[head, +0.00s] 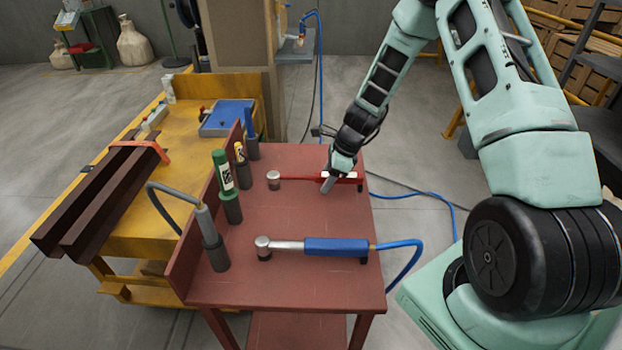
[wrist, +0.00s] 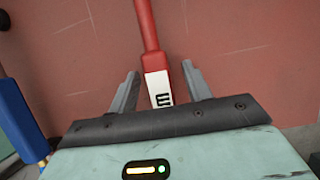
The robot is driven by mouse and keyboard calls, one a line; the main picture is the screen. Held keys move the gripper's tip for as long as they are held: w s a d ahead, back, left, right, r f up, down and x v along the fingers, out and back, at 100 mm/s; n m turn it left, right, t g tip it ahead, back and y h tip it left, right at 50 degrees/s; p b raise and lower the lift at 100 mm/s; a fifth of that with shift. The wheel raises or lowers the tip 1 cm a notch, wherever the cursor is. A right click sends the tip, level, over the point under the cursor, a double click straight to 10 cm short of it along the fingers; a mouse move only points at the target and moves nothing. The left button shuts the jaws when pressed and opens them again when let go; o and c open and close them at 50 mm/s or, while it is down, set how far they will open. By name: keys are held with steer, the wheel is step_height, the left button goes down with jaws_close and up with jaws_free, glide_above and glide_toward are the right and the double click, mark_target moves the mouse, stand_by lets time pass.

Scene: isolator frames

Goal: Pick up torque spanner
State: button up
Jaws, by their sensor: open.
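A red torque spanner (head: 300,178) lies across the far part of the red-brown table, its round grey head at the left and its handle at the right. In the wrist view its red shaft and white-labelled handle (wrist: 158,86) run between the fingers. My gripper (head: 328,184) is over the handle end with its fingers open (wrist: 158,78), one on each side of the handle. I cannot tell whether they touch it. A second spanner-like tool with a blue grip (head: 336,246) and a blue hose lies nearer; its blue grip shows at the left of the wrist view (wrist: 20,118).
Upright tools in dark holders, including a green one (head: 222,170) and a grey one with a cable (head: 208,230), stand along the red-brown table's (head: 300,215) left side. A yellow bench (head: 165,190) is beyond. The table is bare between the two spanners.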

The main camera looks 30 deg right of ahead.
steer(key=shift+c, duration=0.3)
jaws_close()
